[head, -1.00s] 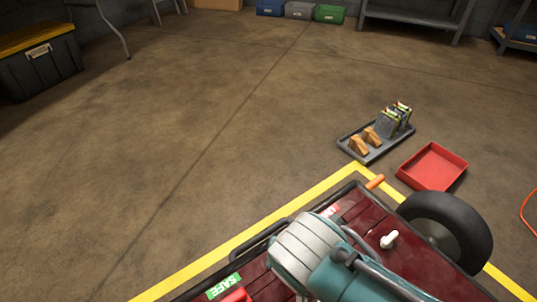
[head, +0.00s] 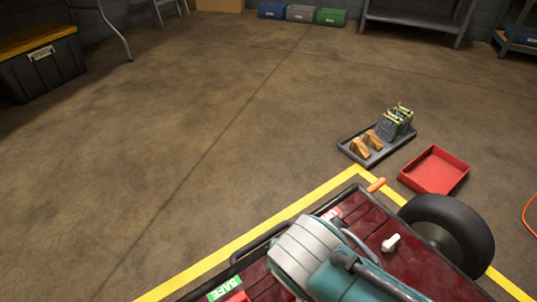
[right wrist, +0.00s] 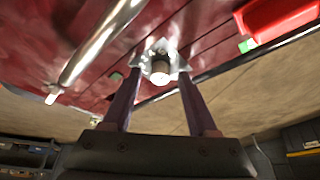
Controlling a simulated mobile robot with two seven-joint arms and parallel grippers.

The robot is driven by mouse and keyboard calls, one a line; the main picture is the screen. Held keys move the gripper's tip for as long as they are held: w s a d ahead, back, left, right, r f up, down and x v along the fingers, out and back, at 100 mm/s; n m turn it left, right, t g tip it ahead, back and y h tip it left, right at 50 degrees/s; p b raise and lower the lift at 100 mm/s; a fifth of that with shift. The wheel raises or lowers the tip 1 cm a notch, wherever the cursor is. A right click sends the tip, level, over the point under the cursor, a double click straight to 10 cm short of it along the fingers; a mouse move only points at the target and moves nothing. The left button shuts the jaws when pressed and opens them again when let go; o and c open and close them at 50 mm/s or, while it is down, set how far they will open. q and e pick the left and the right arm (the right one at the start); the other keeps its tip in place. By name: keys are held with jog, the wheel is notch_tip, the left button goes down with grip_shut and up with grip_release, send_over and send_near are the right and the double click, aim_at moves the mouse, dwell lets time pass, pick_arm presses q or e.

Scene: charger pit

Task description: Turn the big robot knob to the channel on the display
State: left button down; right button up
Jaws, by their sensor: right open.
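The big robot's dark red deck (head: 440,262) fills the bottom of the head view. A silvery lobed knob (right wrist: 160,66) with a pale round centre shows on the red surface in the right wrist view. My right gripper (right wrist: 155,75) is open, its two dark fingers on either side of the knob; I cannot tell whether they touch it. In the head view a teal and white arm covers part of the deck, and the lobed knob cannot be made out. No display can be read. My left gripper is not in view.
A white handle (head: 391,242), a green SAFE label (head: 224,288) and a black wheel (head: 450,235) are on the big robot. A metal rod (right wrist: 100,42) runs left of the knob. A red tray (head: 435,170) and a grey tray (head: 357,157) lie beyond on open floor.

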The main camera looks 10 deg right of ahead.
jog(key=p+v, duration=0.8)
jog(key=v, duration=0.2)
